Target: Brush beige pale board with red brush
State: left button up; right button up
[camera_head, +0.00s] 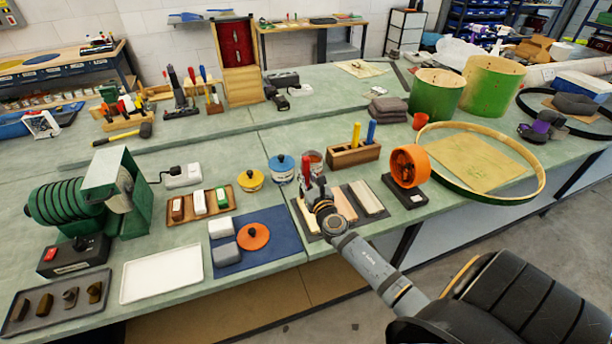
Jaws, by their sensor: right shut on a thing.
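My right gripper (316,194) is at the middle of the bench, over the left part of a dark tray (322,236) of flat wooden boards. It is shut on the red brush (306,168), whose red handle sticks up above the jaws. The brush's lower end is hidden by the gripper, so I cannot tell whether it touches a board. A beige pale board (367,198) lies at the right of the tray. A pinker tan board (344,203) lies beside it, just right of the gripper. Another board is mostly hidden under the gripper. My left gripper is out of view.
A wooden block (353,155) with yellow and blue handles stands behind the boards. An orange round device (407,171) stands to the right. A blue mat (244,226) with an orange disc and two lidded tins (281,168) (250,180) are to the left.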

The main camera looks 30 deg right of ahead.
jog(key=shift+f, duration=0.15)
dwell(0.3)
jog(key=shift+s+a, duration=0.1)
jog(key=shift+s, duration=0.3)
jog(key=shift+v, duration=1.15)
jog(key=shift+s, duration=0.15)
jog(key=shift+v, duration=1.4)
jog(key=shift+b+v, duration=0.35)
jog(key=shift+v, duration=1.15)
jog(key=shift+s, duration=0.1)
